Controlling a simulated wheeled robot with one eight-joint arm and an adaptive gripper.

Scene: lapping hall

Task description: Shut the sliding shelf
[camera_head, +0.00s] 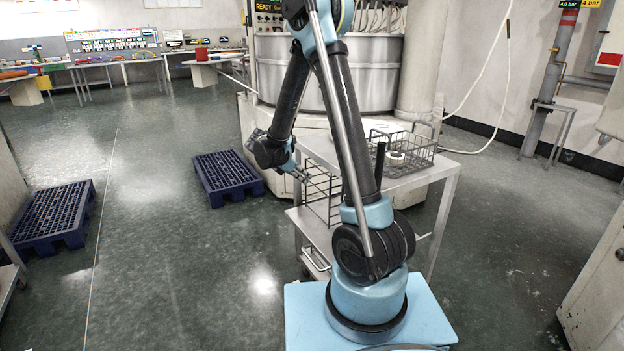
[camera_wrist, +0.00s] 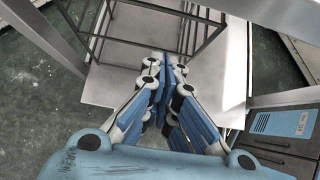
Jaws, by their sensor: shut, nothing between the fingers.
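The sliding shelf (camera_head: 312,229) is a flat grey panel under the top of a metal trolley. In the head view its left end juts out beyond the trolley top, so it seems to be pulled out. A dark wire rack (camera_head: 318,190) stands on it. In the wrist view the pale shelf (camera_wrist: 105,87) lies below my fingers, with the wire rack (camera_wrist: 150,40) just ahead. My gripper (camera_head: 301,176) is shut and empty, beside the rack at the trolley's left side. Its fingertips show in the wrist view (camera_wrist: 172,68). Whether they touch the rack I cannot tell. My arm hides part of the shelf.
The trolley top (camera_head: 425,175) carries a wire basket (camera_head: 412,160) with a pale ring in it. A large round machine (camera_head: 365,75) stands behind. Blue pallets (camera_head: 228,175) lie on the floor to the left. Open floor (camera_head: 190,270) lies left of the trolley.

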